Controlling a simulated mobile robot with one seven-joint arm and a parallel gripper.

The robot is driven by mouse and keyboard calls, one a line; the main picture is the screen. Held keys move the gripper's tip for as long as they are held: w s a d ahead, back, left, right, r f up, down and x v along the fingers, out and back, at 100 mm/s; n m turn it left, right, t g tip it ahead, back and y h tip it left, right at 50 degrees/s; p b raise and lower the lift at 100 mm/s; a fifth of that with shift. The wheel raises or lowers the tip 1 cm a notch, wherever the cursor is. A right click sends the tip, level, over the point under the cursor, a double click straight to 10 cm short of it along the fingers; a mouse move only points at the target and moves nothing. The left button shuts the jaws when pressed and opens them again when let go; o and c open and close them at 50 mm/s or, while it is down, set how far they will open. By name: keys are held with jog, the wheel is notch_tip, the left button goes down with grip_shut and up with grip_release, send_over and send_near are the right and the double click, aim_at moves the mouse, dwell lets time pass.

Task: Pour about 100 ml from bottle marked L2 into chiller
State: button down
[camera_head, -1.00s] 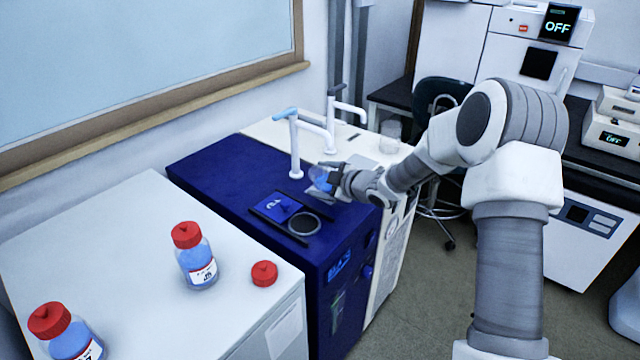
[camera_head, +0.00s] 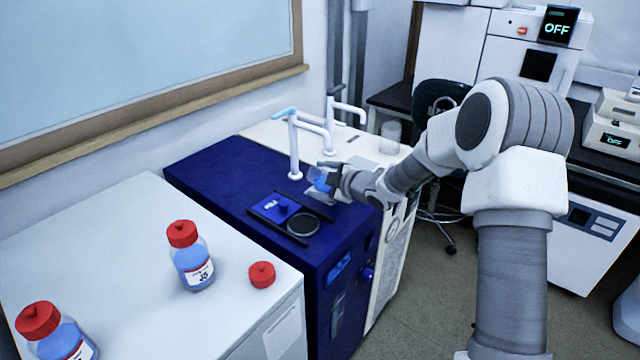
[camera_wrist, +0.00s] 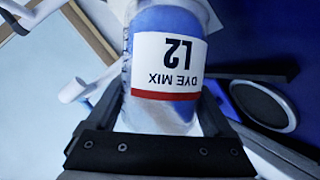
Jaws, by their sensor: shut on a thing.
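My gripper (camera_head: 333,178) is shut on the bottle marked L2 (camera_head: 318,184), above the right part of the blue chiller (camera_head: 225,175). In the wrist view the bottle (camera_wrist: 168,50) fills the middle, and its white label reads "DYE MIX L2" upside down; the gripper's dark jaws (camera_wrist: 165,115) are on either side of it. The bottle looks tilted in the head view. Its mouth is hidden in the wrist view. The chiller's round dark opening (camera_head: 303,225) is in front of and left of the bottle; it also shows at the right of the wrist view (camera_wrist: 263,105).
A blue lid plate (camera_head: 272,206) sits beside the opening. A white tap (camera_head: 294,150) stands behind it. On the white cabinet (camera_head: 110,260) at left are a red-capped bottle (camera_head: 191,262), another bottle (camera_head: 62,338) and a loose red cap (camera_head: 262,274). A glass beaker (camera_head: 390,136) stands beyond.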

jog(key=shift+f+b, duration=0.1)
jog(key=shift+b, duration=0.45)
jog(key=shift+w+f+n+t+b, duration=0.15)
jog(key=shift+n+t+b, duration=0.25)
jog(key=shift+b, duration=1.25)
jog(key=shift+d, duration=0.1)
jog(key=shift+f+n+h+b, duration=0.2)
jog(key=shift+n+h+b, duration=0.15)
jog(key=shift+b, duration=1.5)
jog(key=shift+r+b, duration=0.1)
jog(key=shift+b, duration=0.25)
jog(key=shift+w+f+n+t+b, duration=0.15)
jog(key=shift+n+t+b, duration=0.35)
jog(key=shift+b, duration=1)
jog(key=shift+d+b, duration=0.1)
jog(key=shift+b, duration=0.2)
jog(key=shift+b, duration=0.7)
